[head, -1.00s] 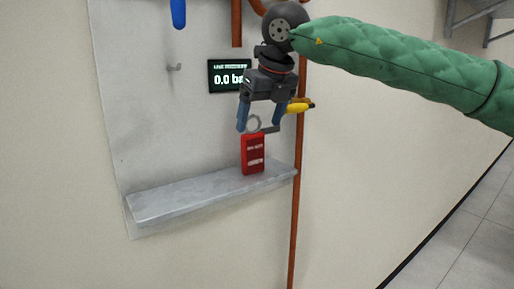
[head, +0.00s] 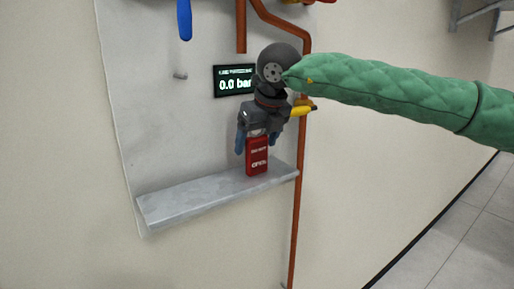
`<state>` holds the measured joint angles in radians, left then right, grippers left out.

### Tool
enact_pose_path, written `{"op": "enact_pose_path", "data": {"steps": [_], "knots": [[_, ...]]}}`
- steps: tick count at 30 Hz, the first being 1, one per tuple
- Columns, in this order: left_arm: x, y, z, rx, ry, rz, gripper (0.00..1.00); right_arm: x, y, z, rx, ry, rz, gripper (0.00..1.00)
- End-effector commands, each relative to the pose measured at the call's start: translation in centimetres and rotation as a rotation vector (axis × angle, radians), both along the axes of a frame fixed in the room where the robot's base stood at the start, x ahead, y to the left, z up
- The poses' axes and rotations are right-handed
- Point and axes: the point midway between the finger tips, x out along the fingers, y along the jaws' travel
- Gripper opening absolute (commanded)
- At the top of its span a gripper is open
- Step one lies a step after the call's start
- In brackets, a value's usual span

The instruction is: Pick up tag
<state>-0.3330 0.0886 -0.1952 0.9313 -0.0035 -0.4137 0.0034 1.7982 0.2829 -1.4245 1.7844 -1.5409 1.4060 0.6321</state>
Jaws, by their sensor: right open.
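The red tag (head: 257,158) stands upright on the grey shelf (head: 215,193), near the shelf's right end. It has white lettering on its front. My right gripper (head: 257,143) is directly above it, pointing down, with its blue fingers on either side of the tag's top. The fingers are open, and I cannot tell whether either one touches the tag. The tag's ring is mostly hidden by the gripper. My left gripper is not in view.
A display reading 0.0 bar (head: 232,80) is on the wall panel (head: 150,120). A copper pipe (head: 295,210) runs vertically by the shelf's right end, with a yellow handle (head: 302,111) close to my gripper. A small hook (head: 181,75) and a blue handle (head: 184,18) are at upper left.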

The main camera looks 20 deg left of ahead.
Motion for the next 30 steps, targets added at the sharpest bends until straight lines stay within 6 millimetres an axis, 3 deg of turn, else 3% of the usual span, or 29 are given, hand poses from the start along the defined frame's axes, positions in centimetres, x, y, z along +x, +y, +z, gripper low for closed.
{"op": "enact_pose_path", "data": {"steps": [10, 17, 30], "knots": [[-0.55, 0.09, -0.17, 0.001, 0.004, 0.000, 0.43, 0.06, 0.11, -0.39, -0.001, 0.000, 0.001, 0.76], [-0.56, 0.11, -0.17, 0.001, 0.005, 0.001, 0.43, 0.06, 0.10, -0.38, -0.001, 0.000, 0.001, 0.31], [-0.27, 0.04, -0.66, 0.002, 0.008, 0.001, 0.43, -0.02, 0.03, -0.31, 0.001, -0.001, 0.001, 0.30]]}}
